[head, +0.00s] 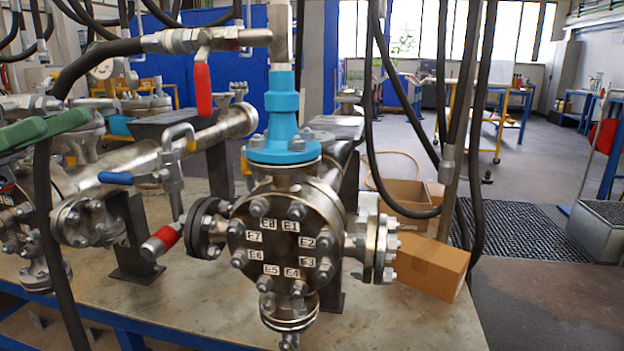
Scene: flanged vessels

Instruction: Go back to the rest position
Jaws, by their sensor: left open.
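I see neither of my grippers clearly in the head view, and I see nothing held. The main thing before me is a steel flanged vessel (285,245) with a round bolted face labelled E1 to E8. A bright blue fitting (282,125) stands upright on its top. A smaller bolted side flange (378,248) sticks out at its right. The vessel stands on a workbench (190,310) with a blue frame.
Black hoses (474,130) hang at the right and cross the upper left. Valve levers stick out: red (203,88), blue (116,178) and green (22,133). A cardboard box (432,266) sits right of the vessel. Open floor (540,180) lies beyond the bench.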

